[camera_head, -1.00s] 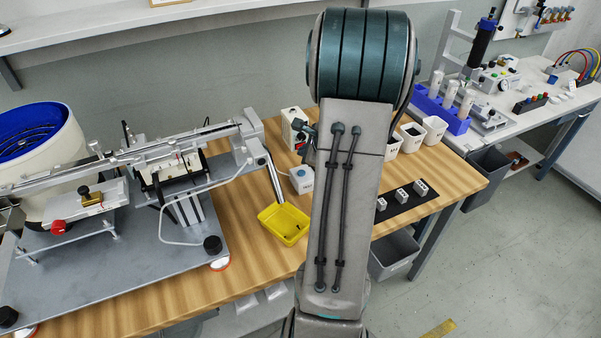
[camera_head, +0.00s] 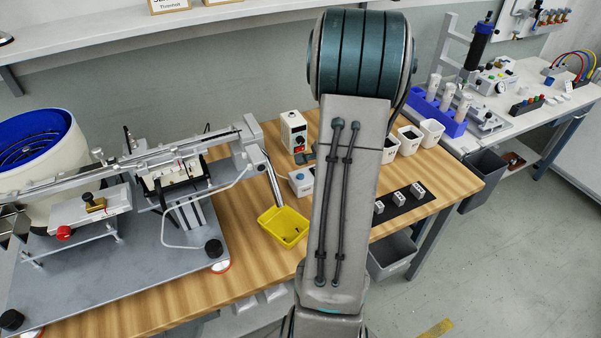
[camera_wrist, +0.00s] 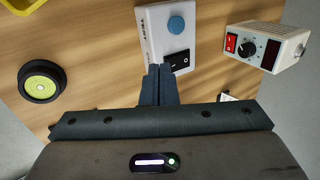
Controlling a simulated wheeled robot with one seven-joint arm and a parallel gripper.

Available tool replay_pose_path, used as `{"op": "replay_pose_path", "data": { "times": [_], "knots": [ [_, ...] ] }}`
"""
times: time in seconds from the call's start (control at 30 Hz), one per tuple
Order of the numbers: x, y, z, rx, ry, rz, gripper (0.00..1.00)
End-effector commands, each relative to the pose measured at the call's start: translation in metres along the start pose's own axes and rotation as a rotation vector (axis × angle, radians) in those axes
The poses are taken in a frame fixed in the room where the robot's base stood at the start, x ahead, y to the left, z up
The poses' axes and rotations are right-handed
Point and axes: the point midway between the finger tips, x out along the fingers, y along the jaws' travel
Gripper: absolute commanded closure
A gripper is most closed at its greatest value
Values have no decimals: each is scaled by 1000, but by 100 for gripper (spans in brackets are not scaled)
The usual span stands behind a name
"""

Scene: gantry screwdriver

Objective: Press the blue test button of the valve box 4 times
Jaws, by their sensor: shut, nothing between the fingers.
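The valve box (camera_wrist: 150,38) is a white box in the wrist view, with a round blue test button (camera_wrist: 176,25) and a black rocker switch (camera_wrist: 179,60) on its top. In the head view the valve box (camera_head: 299,184) stands on the wooden table, partly hidden by my arm. My gripper (camera_wrist: 159,70) is shut and empty. In the wrist view its fingertips overlap the lower edge of the box, beside the rocker switch and below the blue button in the picture. I cannot tell whether they touch the box. The button itself is uncovered.
A white control box (camera_wrist: 265,46) with a red switch and a black knob stands to the right in the wrist view. A yellow tray (camera_head: 283,228) and the feeder rig (camera_head: 120,245) stand left of my arm.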

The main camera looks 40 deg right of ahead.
Motion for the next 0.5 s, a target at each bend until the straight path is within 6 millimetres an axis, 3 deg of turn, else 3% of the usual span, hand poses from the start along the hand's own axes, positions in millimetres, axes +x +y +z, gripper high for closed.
{"op": "replay_pose_path", "data": {
  "times": [0.23,0.5],
  "knots": [
    [-9,11,-29,-377,124,96,100],
    [-19,2,-55,-808,238,147,100]
  ]
}}
